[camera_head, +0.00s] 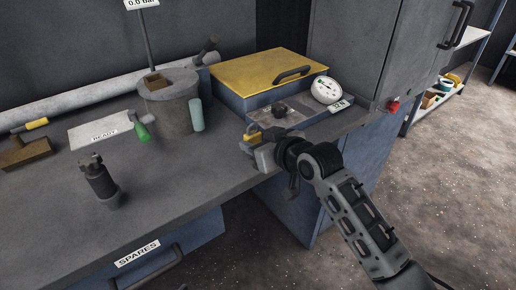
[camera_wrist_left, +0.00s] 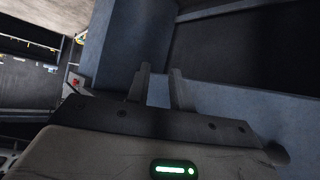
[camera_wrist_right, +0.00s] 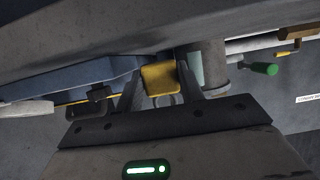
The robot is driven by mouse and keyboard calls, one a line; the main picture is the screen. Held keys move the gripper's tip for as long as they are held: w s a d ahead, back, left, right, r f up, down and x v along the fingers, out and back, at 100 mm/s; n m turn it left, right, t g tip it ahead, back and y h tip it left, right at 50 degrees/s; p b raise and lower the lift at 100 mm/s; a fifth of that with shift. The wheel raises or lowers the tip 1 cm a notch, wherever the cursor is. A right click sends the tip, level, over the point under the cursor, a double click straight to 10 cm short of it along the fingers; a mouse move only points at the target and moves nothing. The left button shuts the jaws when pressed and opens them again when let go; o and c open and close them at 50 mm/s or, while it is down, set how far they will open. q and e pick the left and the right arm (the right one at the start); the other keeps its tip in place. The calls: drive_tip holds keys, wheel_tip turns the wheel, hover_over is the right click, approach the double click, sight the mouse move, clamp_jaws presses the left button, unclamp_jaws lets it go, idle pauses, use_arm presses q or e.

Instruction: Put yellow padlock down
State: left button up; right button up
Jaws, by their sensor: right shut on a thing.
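The yellow padlock (camera_head: 253,129) is at the bench's right part, just in front of the yellow-lidded blue box. My right gripper (camera_head: 250,140) is shut on it. In the right wrist view the padlock's yellow body (camera_wrist_right: 161,77) sits between the two fingers, with its grey shackle toward the palm. I cannot tell whether the padlock touches the bench top. My left gripper (camera_wrist_left: 160,72) shows only in its own wrist view; its fingers stand apart with nothing between them.
The grey bench (camera_head: 190,180) carries the yellow-lidded box (camera_head: 265,68), a round gauge (camera_head: 326,90), a grey cylinder (camera_head: 168,108), a green-handled tool (camera_head: 141,130), a READY plate (camera_head: 98,130) and a dark cylindrical tool (camera_head: 100,180). The bench's front middle is clear.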

drive_tip(key=shift+f, duration=0.9)
drive_tip(key=shift+f, duration=0.15)
drive_tip(key=o, duration=1)
